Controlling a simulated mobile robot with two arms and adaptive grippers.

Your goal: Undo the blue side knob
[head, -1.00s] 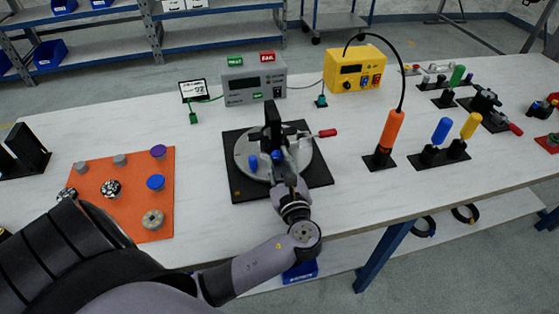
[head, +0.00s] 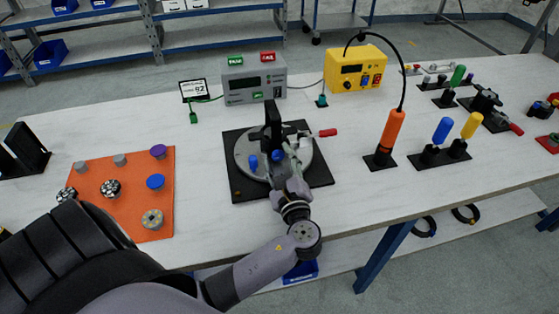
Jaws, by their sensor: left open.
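A fixture stands on a black square base (head: 246,187) with a round grey plate (head: 250,142). A black upright block (head: 271,119) rises from the plate, and a red-handled lever (head: 327,133) points right. One blue knob (head: 253,161) sits on the left front side of the block. A second blue knob (head: 277,156) sits right of it, close to my fingers. My left gripper (head: 289,153) is open at the front right of the block, its arm reaching up from below. I cannot tell whether a finger touches the second knob. My right gripper is not seen.
An orange mat (head: 131,209) with several knobs lies left. A grey meter (head: 254,80) and a yellow power supply (head: 355,70) stand behind. Blue and yellow handles stand farther right. Bare white tabletop surrounds the fixture.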

